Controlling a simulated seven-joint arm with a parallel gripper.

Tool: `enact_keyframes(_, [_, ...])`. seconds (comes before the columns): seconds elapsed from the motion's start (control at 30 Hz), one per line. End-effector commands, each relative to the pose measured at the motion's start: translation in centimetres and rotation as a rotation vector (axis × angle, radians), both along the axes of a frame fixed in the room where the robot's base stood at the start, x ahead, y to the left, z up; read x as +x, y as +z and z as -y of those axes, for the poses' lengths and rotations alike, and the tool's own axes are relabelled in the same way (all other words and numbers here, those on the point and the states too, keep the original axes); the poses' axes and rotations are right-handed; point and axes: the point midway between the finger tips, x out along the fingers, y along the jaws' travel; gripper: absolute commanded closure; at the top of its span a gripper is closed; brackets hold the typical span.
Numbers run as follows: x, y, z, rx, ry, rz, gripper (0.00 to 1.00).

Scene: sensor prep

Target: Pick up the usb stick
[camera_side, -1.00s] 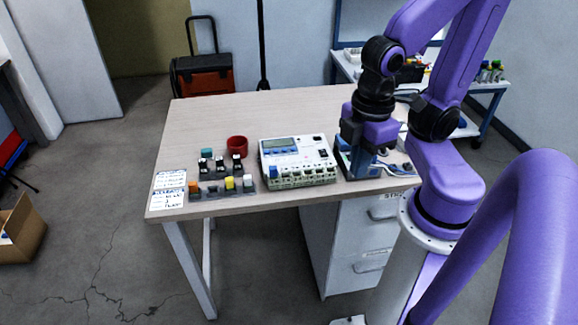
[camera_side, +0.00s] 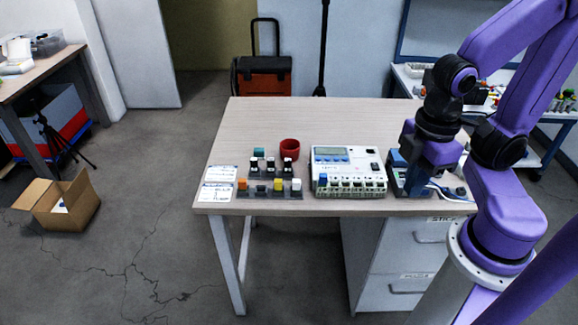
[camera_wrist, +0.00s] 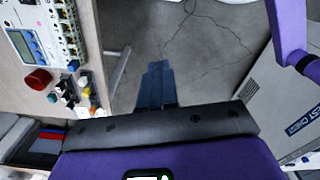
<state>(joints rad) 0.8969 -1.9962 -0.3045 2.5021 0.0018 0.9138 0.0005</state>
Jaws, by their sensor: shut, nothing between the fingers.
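I cannot make out a usb stick in either view. A drawer (camera_side: 432,234) under the table's right end has a label that seems to read "STICK". My gripper shows in the wrist view (camera_wrist: 156,85) as two dark blue fingers pressed together, empty, with grey floor seen behind them. In the side view my purple wrist (camera_side: 437,152) is over the table's right end, beside a blue and white device; the fingertips cannot be told apart there.
A white meter box (camera_side: 347,172), a red cup (camera_side: 289,150) and racks of small coloured blocks (camera_side: 269,188) stand left of my wrist. Paper labels (camera_side: 217,183) lie at the table's left. The table's back left is bare. A cardboard box (camera_side: 62,203) sits on the floor.

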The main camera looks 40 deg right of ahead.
Motion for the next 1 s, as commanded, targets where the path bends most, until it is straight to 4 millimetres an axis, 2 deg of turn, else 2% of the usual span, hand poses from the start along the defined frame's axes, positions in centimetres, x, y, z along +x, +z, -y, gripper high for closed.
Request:
enact_keyframes(0.23, [0.0,0.0,0.0,0.000,0.000,0.000,1.00])
enact_keyframes(0.27, [0.0,0.0,0.0,0.000,0.000,0.000,0.94])
enact_keyframes(0.3, [0.0,0.0,0.0,0.000,0.000,0.000,0.80])
enact_keyframes(0.37, [0.0,0.0,0.0,0.000,0.000,0.000,0.64])
enact_keyframes(0.67, [0.1,0.0,-0.1,0.000,-0.007,0.000,0.64])
enact_keyframes(0.77, [1.0,0.2,-0.6,-0.002,-0.053,-0.001,0.64])
enact_keyframes(0.83, [2.3,0.4,-1.2,-0.002,-0.120,-0.003,0.64])
enact_keyframes(1.0, [7.3,0.9,-3.1,-0.004,-0.365,-0.008,0.64])
